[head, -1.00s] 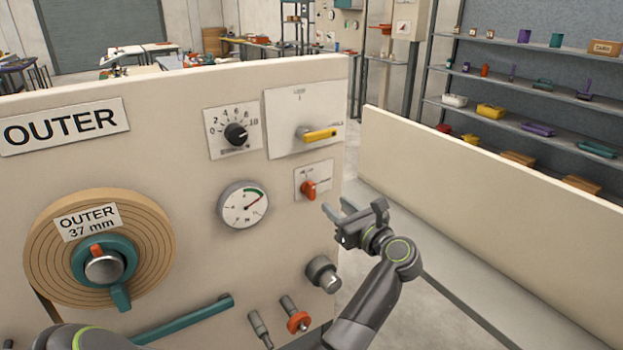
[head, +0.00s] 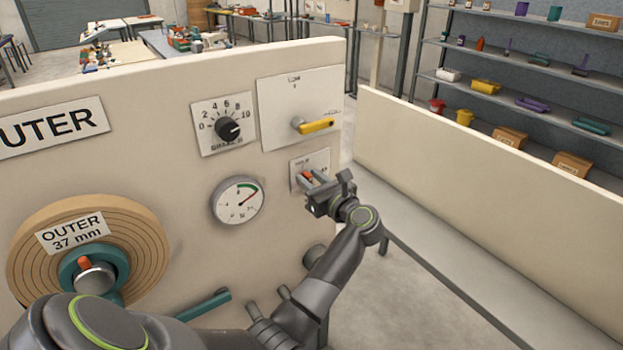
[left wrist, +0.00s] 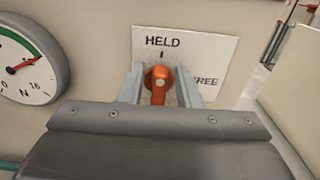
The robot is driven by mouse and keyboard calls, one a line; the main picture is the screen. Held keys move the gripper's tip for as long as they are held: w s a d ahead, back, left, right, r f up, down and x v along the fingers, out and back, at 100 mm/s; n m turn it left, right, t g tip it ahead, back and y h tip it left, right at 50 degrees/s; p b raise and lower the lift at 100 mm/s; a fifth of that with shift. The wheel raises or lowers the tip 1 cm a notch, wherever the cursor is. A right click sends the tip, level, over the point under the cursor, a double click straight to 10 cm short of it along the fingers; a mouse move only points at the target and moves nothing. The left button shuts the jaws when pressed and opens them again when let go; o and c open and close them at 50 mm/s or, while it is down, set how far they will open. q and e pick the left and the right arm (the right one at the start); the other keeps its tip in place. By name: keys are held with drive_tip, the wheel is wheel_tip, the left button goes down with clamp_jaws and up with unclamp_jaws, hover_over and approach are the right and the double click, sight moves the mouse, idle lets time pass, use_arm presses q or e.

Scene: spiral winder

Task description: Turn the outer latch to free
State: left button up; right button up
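The outer latch is a small orange knob (head: 307,176) on a white plate low on the right of the panel. In the left wrist view the orange latch (left wrist: 158,84) stands upright under the word HELD, with FREE to its right on the plate (left wrist: 205,55). My left gripper (head: 312,184) is at the latch. In the left wrist view its two fingers (left wrist: 159,86) are on either side of the latch, with narrow gaps visible, so it is open around it. The gripper partly hides the plate in the head view. My right gripper is not in view.
A yellow-handled lever (head: 316,125), a black dial knob (head: 228,129) and a round gauge (head: 238,202) are on the panel near the latch. A brown OUTER spool (head: 140,250) is at left. A low cream wall (head: 480,180) stands to the right.

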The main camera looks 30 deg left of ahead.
use_arm(q)
clamp_jaws()
